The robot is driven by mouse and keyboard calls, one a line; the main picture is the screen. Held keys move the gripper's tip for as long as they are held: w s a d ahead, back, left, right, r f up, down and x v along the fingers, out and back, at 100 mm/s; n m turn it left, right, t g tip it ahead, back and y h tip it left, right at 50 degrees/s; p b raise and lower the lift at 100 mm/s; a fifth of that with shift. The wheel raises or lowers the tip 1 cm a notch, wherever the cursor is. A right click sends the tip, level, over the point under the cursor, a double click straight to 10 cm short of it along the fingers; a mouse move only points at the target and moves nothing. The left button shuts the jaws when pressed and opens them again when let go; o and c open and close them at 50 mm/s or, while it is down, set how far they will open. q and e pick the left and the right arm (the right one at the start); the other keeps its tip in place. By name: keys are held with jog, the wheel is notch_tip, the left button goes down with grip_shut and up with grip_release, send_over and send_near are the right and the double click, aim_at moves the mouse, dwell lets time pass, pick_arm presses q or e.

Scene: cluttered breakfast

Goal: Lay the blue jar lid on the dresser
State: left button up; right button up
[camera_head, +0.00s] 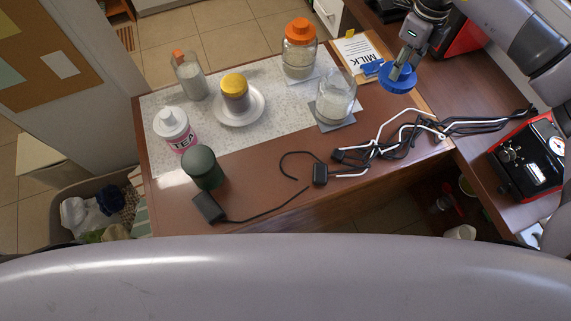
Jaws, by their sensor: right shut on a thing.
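The blue jar lid (397,79) is a round disc held in the air near the upper right, above the right end of the brown top. My right gripper (404,68) comes down from above and is shut on the lid. The brown top (262,152) with a speckled mat fills the middle of the view; I cannot tell if it is the dresser. An open glass jar (335,98) stands left of the lid on a grey square. My left gripper is not in view.
Black and white cables (390,145) lie below the lid. A MILK sign (356,52) lies behind it. An orange-lidded jar (299,49), a yellow-lidded jar (234,90), a TEA jar (175,129) and a green canister (203,168) stand left. A red machine (528,157) stands right.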

jog(key=shift+d, duration=0.1)
dwell(0.3)
jog(key=shift+w+a, duration=0.1)
jog(key=shift+a, duration=0.2)
jog(key=w+a+n+b, duration=0.1)
jog(key=w+a+b, duration=0.15)
jog(key=a, duration=0.95)
jog(key=w+a+n+b, duration=0.1)
jog(key=w+a, duration=0.2)
jog(key=a, duration=0.9)
jog(key=f+b, duration=0.4)
jog(key=f, duration=0.4)
jog(key=f+b, duration=0.4)
jog(key=f, duration=0.4)
jog(key=shift+s+a+f+b, duration=0.15)
jog(key=shift+s+f+b, duration=0.1)
jog(key=shift+b, duration=0.1)
jog(key=shift+f+b, duration=1.1)
jog(key=shift+f, duration=0.85)
